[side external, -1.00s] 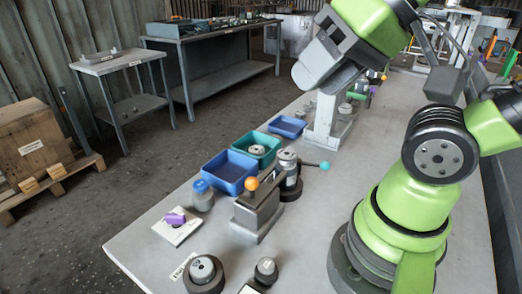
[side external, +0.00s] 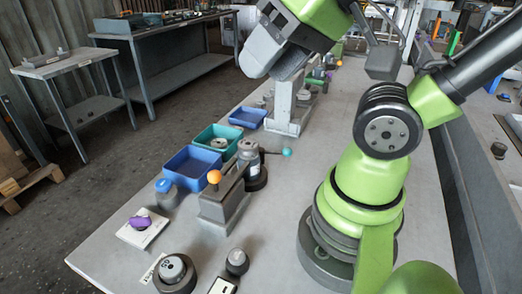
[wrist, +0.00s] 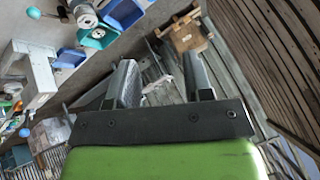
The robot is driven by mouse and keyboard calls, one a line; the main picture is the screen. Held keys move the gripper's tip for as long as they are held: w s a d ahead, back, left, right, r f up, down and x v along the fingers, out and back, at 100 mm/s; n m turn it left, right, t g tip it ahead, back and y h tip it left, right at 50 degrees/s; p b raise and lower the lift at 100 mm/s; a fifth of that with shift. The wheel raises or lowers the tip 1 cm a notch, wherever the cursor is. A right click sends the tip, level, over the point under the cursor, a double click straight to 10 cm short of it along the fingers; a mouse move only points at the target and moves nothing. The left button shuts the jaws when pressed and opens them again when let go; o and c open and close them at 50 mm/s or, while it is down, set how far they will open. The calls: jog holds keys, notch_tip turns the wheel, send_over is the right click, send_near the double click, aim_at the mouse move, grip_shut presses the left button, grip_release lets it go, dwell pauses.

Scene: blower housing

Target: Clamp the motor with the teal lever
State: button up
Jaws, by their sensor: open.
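The motor (side external: 249,154) is a grey cylinder standing upright in a dark round base on the bench. The teal lever (side external: 287,152) sticks out to its right and ends in a teal ball. The ball also shows in the wrist view (wrist: 34,12), at the upper left. My gripper (wrist: 160,75) is open, with nothing between its two fingers. In the side view it is high above the bench, beyond the motor and well apart from the lever. Its fingertips are hard to make out there.
A grey block with an orange-ball handle (side external: 214,177) stands just in front of the motor. A blue bin (side external: 191,167), a teal bin (side external: 216,142) and a small blue bin (side external: 247,117) line the left edge. A white stand (side external: 284,108) is behind.

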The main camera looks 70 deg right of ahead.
jog(key=w+d+f+n+g+h, duration=0.1)
jog(key=w+d+f+g, duration=0.1)
jog(key=w+d, duration=0.2)
jog(key=n+g+y, duration=0.1)
jog(key=n+g, duration=0.4)
jog(key=g, duration=0.1)
send_near(287, 148)
jog(key=f, duration=0.3)
jog(key=a+f, duration=0.1)
jog(key=f, duration=0.6)
jog(key=shift+s+a, duration=0.15)
jog(key=shift+s, duration=0.15)
grip_shut()
